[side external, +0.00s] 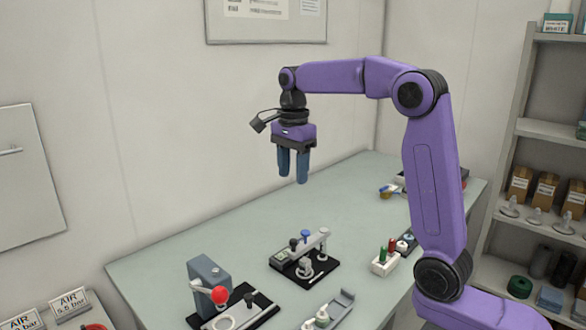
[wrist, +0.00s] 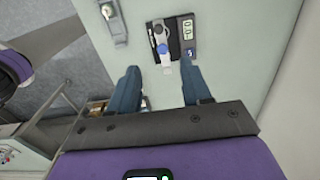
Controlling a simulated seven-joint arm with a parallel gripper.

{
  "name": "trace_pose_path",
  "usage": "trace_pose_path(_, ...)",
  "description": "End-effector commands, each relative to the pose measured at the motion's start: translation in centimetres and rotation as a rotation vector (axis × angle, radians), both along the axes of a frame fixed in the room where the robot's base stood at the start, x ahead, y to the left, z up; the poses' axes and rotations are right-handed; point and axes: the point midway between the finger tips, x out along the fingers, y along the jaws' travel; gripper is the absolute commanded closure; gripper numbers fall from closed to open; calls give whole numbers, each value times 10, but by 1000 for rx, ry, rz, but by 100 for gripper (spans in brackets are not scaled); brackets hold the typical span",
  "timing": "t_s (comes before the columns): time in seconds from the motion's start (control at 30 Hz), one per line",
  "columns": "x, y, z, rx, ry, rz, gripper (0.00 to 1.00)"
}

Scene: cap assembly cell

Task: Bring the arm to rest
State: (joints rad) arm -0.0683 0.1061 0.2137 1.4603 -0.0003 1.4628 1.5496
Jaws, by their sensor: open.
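My gripper (side external: 293,166) hangs fingers-down high above the table in the side external view. Its two blue fingers are apart with nothing between them. In the wrist view my gripper (wrist: 160,85) also shows open and empty, with the table far below. The table (side external: 160,262) has a pale green top. The gripper touches nothing.
Below stand a press with a red knob (side external: 220,295), a black-based fixture with a blue knob (side external: 306,234), a grey tray (side external: 342,300) and a white block with green and red pegs (side external: 384,262). Shelves (side external: 540,130) stand at the right. The air around the gripper is clear.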

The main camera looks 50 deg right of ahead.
Motion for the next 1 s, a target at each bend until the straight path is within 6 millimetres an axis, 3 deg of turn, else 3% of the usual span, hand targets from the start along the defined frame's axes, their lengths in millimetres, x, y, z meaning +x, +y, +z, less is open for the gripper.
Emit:
trace_pose_path(0.57, -3, 6, -2, 0, -1, 59, 52)
trace_pose_path(0.77, -21, 33, -12, -1, -3, 336, 52)
trace_pose_path(1.0, -58, 64, -29, -2, -8, 747, 52)
